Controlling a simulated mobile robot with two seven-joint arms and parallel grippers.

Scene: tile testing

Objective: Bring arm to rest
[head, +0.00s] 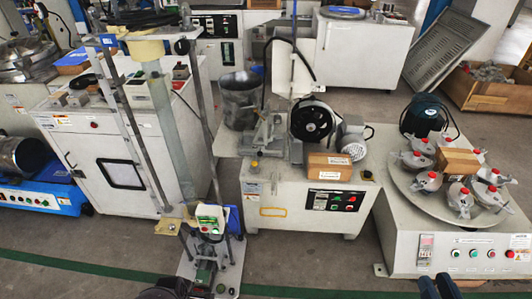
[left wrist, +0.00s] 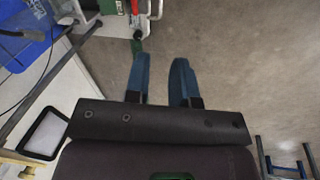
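My right gripper (head: 438,287) shows at the bottom right edge of the head view, in front of the round-table machine (head: 405,240). Its two blue fingers stand apart with nothing between them. My left gripper (left wrist: 160,65) shows in the left wrist view. Its two blue fingers are apart, and bare grey floor shows between them. In the head view only a dark part at the bottom edge may belong to my left arm; the left fingers are not clear there.
A tall test stand (head: 205,275) rises from the floor at centre-left. A white cabinet (head: 85,165) stands at left, a motor machine (head: 275,205) in the middle. Cardboard boxes (head: 329,165) (head: 458,161) lie on the machines. Bare floor shows in front, crossed by a green line (head: 90,269).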

